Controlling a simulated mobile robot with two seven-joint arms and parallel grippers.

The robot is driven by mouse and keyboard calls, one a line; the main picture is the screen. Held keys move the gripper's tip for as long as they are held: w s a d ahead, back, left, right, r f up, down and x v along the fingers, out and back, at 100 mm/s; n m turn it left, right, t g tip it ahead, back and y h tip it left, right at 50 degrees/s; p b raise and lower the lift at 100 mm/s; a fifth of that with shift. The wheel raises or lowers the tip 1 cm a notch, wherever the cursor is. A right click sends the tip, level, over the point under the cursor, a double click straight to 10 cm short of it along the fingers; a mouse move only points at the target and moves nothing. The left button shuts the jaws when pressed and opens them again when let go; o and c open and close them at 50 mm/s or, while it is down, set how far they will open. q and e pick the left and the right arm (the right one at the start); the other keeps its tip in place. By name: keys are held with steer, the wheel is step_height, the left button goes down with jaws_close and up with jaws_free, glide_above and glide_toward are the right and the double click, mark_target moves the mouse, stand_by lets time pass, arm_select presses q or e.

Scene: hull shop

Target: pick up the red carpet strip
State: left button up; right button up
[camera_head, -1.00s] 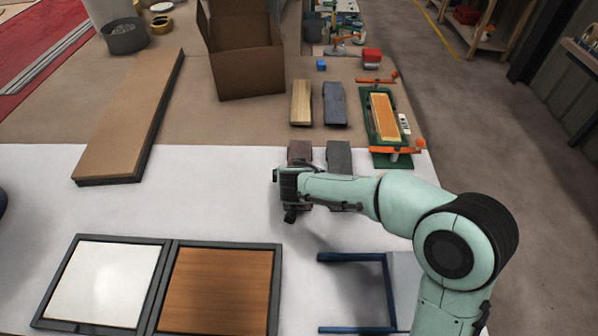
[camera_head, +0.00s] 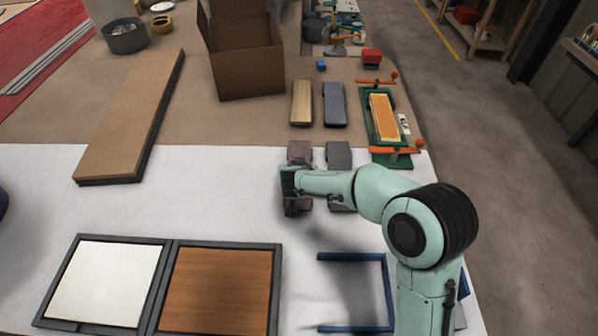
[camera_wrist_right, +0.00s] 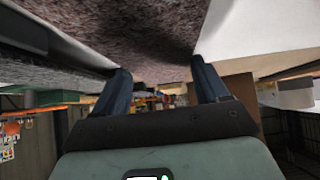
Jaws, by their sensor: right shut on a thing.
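The red carpet strip (camera_head: 299,152) is a dull reddish-brown piece on the white table cover; its near part is partly hidden by my right gripper. My right gripper (camera_head: 291,188) reaches in from the right over that strip and is shut on it. In the right wrist view, coarse reddish-brown carpet (camera_wrist_right: 140,50) fills the space at and beyond the two dark fingers (camera_wrist_right: 163,80). I cannot tell whether the strip is clear of the table. My left gripper is not in view.
A grey strip (camera_head: 339,156) lies just right, partly under my arm. A tan strip (camera_head: 302,103) and blue-grey strip (camera_head: 335,105) lie behind. A green clamp jig (camera_head: 371,126) stands right, a cardboard box (camera_head: 243,66) behind, a blue frame (camera_head: 386,285) nearer. The table's middle left is clear.

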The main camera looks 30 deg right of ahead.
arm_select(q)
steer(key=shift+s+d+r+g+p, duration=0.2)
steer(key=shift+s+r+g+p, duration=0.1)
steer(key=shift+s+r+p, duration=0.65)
arm_select(e)
step_height(320, 180, up, 10)
